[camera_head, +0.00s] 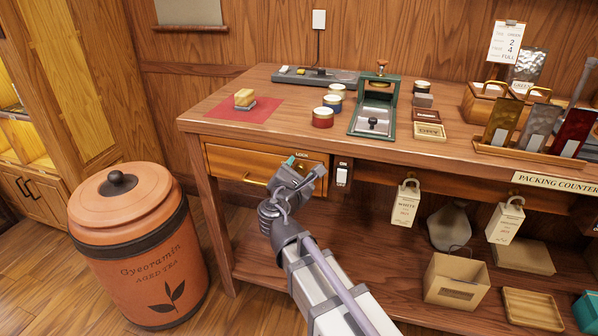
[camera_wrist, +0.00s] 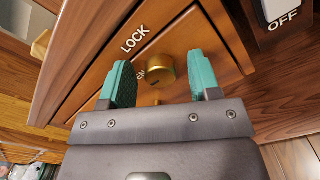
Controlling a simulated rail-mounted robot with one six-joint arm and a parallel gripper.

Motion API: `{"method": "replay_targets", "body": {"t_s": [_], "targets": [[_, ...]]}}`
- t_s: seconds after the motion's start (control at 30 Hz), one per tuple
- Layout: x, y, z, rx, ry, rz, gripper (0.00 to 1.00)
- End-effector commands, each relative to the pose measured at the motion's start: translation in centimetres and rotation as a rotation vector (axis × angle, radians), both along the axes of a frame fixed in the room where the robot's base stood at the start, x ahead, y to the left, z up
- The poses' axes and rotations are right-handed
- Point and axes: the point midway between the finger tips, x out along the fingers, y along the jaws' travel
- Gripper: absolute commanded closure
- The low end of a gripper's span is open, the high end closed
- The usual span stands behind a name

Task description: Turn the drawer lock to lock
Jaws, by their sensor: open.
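The drawer (camera_head: 230,167) is closed in the left front of the packing counter, with a brass handle (camera_head: 255,183). Its brass lock knob (camera_wrist: 160,71) shows in the wrist view, with the word LOCK (camera_wrist: 135,39) above it and another label partly hidden beside it. My gripper (camera_wrist: 161,82) is open, with one teal finger on each side of the knob and visible gaps to it. In the head view my gripper (camera_head: 296,163) is in front of the drawer's right part and hides some of it.
A switch (camera_head: 343,172) marked ON is just right of the drawer; OFF shows in the wrist view. White tags (camera_head: 406,203) hang further right. A large orange tea jar (camera_head: 130,235) stands left of the counter. Boxes sit on the lower shelf.

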Motion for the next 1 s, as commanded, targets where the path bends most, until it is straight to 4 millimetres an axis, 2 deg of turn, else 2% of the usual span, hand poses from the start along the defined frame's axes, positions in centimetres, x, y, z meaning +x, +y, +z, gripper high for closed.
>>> {"method": "replay_targets", "body": {"t_s": [0.23, 0.73, 1.0], "targets": [[0.08, -0.03, -0.01, 0.000, 0.000, 0.000, 0.45], [0.05, -0.03, -0.01, 0.001, 0.000, 0.000, 0.92], [0.05, -0.04, -0.02, 0.024, -0.007, 0.000, 0.92]]}}
